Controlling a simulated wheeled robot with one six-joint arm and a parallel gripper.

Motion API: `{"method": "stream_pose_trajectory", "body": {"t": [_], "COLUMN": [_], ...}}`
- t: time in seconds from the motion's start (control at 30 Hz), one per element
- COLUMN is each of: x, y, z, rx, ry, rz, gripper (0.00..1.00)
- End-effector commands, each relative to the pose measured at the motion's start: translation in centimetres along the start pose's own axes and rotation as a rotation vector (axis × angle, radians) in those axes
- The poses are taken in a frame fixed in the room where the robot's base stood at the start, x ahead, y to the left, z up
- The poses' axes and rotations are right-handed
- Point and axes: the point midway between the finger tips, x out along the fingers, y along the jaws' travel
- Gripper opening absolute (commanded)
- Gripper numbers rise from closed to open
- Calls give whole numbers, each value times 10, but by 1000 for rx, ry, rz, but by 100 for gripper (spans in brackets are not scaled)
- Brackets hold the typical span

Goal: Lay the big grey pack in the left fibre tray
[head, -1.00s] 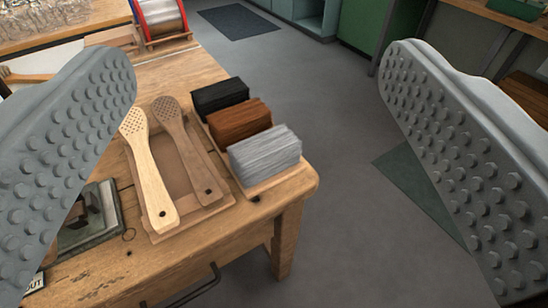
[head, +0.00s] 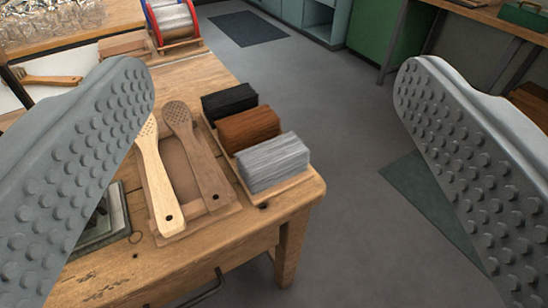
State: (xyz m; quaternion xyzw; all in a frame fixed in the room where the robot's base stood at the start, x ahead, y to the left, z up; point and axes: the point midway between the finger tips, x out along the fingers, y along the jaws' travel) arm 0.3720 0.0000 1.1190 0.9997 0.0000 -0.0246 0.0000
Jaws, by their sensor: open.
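The big grey pack (head: 272,163) is a block of grey fibres. It lies at the near end of a small wooden tray (head: 262,194) at the table's right corner, in a row with a brown pack (head: 249,129) and a black pack (head: 229,101). My gripper (head: 275,190) is open, with one wide studded grey finger at each side of the view. The grey pack shows between the fingers, farther off, and neither finger seems to touch it. Which tray is the left fibre tray I cannot tell; the left finger hides part of the table.
Left of the packs, a shallow wooden tray (head: 226,213) holds a pale paddle brush body (head: 155,185) and a darker one (head: 198,160). A wire spool (head: 174,22) stands at the back. The floor right of the table (head: 110,285) is clear around a dark mat (head: 425,200).

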Motion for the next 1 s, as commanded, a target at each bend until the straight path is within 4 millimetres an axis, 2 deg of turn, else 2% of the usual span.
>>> {"method": "stream_pose_trajectory", "body": {"t": [0.23, 0.37, 0.7, 1.0], "x": [3, 19, 95, 152], "y": [0, 0, 0, -1], "z": [1, 6, 38, 76], "rx": [7, 50, 288, 491], "ry": [-11, -78, -428, -738], "rz": [0, 2, 62, 193], "gripper": [76, 76, 76, 76]}}
